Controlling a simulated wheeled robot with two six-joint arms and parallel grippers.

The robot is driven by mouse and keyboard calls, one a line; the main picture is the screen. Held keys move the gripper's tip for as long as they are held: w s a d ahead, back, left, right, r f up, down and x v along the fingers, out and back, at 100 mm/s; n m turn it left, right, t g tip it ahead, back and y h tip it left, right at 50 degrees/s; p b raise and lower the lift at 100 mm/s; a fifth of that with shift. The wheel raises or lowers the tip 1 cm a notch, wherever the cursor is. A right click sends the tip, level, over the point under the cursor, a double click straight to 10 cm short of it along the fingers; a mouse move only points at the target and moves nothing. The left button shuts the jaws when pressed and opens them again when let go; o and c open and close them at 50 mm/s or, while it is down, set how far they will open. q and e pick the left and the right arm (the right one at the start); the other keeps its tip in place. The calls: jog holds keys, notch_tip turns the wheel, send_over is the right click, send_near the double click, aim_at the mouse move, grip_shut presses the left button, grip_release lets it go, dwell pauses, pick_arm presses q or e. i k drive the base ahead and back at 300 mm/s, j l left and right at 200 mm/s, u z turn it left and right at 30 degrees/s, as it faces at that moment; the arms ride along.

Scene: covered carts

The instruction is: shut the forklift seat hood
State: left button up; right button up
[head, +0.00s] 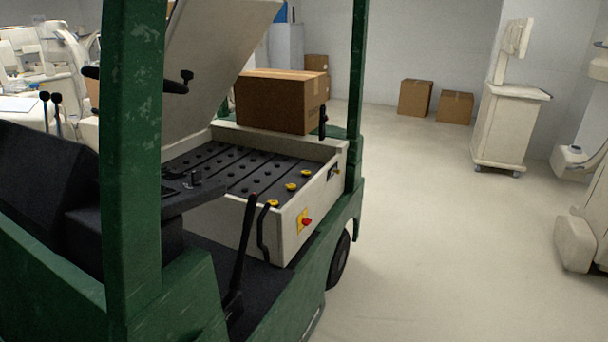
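The forklift seat hood (212,72) is a pale beige panel standing raised and tilted, its top cut off by the picture's upper edge. A green post partly hides its left side. Below and right of it, the beige battery compartment (297,228) is open, showing a black battery top (245,168) with several dark caps and some yellow ones. Neither of my grippers can be made out in the head view.
A cardboard box (270,103) rests at the compartment's far edge, near the raised hood. Green posts (133,150) (357,90), a steering wheel (135,82) and a black lever (243,250) surround the opening. Floor to the right is clear; a white cart (503,130) stands beyond.

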aim_at(214, 41)
jog(key=i+l+z, duration=0.5)
jog(key=i, duration=0.45)
jog(key=i+l+z, duration=0.25)
jog(key=i, duration=0.25)
jog(key=i+l+z, duration=0.1)
jog(key=i+z, duration=0.15)
jog(key=i, duration=3.55)
jog(key=i+u, duration=0.35)
jog(key=i, duration=0.2)
jog(key=i+u, duration=0.4)
jog(key=i+l+u, duration=0.35)
jog(key=i, duration=0.25)
jog(key=i+j+u, duration=0.25)
jog(key=u, duration=0.15)
jog(key=i+j+u, duration=0.1)
jog(key=i+u, duration=0.7)
jog(key=i+l+u, duration=0.15)
jog(key=i+u, duration=0.25)
jog(key=i+l+u, duration=0.1)
jog(key=i+u, duration=0.2)
jog(key=i, duration=1.3)
